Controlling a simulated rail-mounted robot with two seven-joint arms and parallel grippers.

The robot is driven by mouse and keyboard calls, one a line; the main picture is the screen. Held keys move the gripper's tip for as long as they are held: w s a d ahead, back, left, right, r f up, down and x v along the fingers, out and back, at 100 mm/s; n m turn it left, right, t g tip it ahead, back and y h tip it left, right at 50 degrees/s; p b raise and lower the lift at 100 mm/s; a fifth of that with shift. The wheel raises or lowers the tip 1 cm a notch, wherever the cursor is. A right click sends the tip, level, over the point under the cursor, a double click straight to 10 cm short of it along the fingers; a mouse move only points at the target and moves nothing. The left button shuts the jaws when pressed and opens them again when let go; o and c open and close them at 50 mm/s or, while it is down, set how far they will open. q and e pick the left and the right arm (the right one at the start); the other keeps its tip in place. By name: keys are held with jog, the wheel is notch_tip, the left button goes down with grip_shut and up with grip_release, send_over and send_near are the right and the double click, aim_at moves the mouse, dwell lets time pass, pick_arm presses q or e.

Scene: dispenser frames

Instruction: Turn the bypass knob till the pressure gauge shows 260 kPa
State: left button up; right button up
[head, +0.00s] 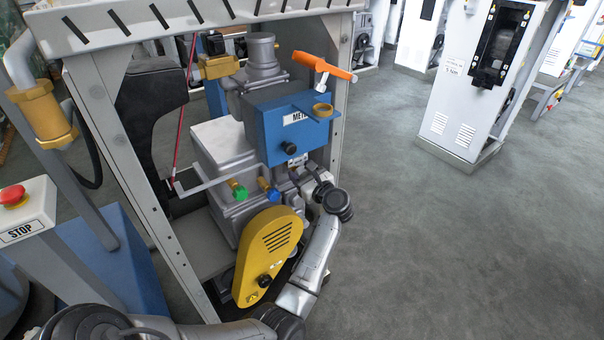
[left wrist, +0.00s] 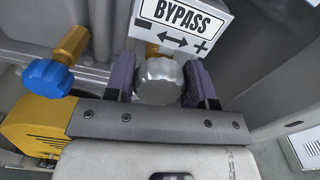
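The bypass knob (left wrist: 158,82) is a silver, ridged knob in the middle of the left wrist view, just below a white BYPASS sign (left wrist: 183,20) with a double arrow, minus at left and plus at right. In the head view my left gripper (head: 301,177) is low at the front of the machine, below the blue METER box (head: 290,128); the knob is mostly hidden there. No readable pressure gauge face shows. My right gripper is not in view.
A blue-handled valve (left wrist: 47,80) and a yellow guard (left wrist: 35,125) lie left of the gripper. A green valve handle (head: 239,192) is nearby. An orange lever (head: 322,66) and a brass ring (head: 322,110) stand above. The floor (head: 450,240) to the right is clear.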

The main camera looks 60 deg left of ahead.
pick_arm(q)
jog(key=c, duration=0.4)
jog(key=shift+r+m+p, duration=0.2)
jog(key=shift+m+p, duration=0.4)
jog(key=shift+p, duration=0.4)
jog(key=shift+c, duration=0.2)
jog(key=m+p, duration=0.8)
jog(key=shift+w, duration=0.15)
jog(key=m+p, duration=0.3)
jog(key=shift+m, duration=0.3)
jog(key=m+p, duration=0.2)
jog(key=shift+w+f+m, duration=0.1)
jog(key=shift+f+m, duration=0.05)
jog(key=shift+m, duration=0.15)
jog(key=m+p, duration=0.1)
jog(key=m, duration=0.1)
jog(key=shift+f+m+p, duration=0.1)
jog(key=shift+m+p, duration=0.2)
jog(key=shift+p, duration=0.05)
jog(key=shift+f+m, duration=0.1)
jog(key=shift+m, duration=0.5)
jog(key=shift+p, duration=0.35)
